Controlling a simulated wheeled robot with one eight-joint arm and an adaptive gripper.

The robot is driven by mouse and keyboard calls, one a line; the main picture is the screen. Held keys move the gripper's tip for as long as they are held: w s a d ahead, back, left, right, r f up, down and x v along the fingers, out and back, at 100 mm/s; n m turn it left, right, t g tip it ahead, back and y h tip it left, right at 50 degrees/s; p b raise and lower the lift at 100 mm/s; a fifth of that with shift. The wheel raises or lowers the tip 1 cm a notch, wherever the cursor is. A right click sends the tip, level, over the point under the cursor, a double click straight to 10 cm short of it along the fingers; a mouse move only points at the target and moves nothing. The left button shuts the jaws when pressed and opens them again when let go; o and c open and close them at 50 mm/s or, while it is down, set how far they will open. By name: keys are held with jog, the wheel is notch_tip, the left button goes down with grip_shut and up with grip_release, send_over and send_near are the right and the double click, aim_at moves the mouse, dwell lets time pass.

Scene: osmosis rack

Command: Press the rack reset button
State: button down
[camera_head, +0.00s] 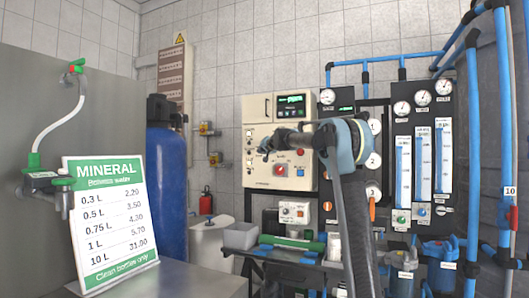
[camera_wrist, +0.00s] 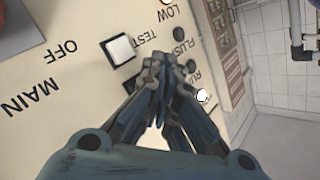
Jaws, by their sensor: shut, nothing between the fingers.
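The cream rack control panel (camera_head: 257,175) has a green-lit display (camera_head: 291,106), a red knob (camera_head: 281,170) and small buttons. My gripper (camera_head: 266,146) is in front of its upper left part, fingers pointing left, closed together and empty. In the wrist view the fingertips (camera_wrist: 172,68) are close to the panel face, near the labels TEST, FLUSH and RUN. A white square button (camera_wrist: 120,49) sits beside TEST, left of the fingertips. A dark part by the fingers is partly hidden. I see no reset label, and cannot tell whether the fingertips touch the panel.
Gauges and flow meters (camera_head: 422,165) with blue pipes (camera_head: 474,140) stand to the right of my arm. A blue tank (camera_head: 166,170) is left of the panel. A price sign (camera_head: 112,215) stands at front left. A shelf with a grey bin (camera_head: 240,236) is below the panel.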

jog(key=shift+w+d, duration=0.15)
jog(key=shift+w, duration=0.15)
jog(key=shift+w+d, duration=0.15)
jog(key=shift+w, duration=0.25)
dwell(0.9)
jog(key=shift+s, duration=0.1)
jog(key=shift+s+a, duration=0.3)
jog(key=shift+s, duration=0.4)
jog(key=shift+s, duration=0.1)
jog(key=s, duration=0.1)
jog(key=s+a, duration=0.1)
jog(key=s, duration=0.2)
jog(key=shift+s+a, duration=0.25)
jog(key=shift+a, duration=0.1)
dwell(0.8)
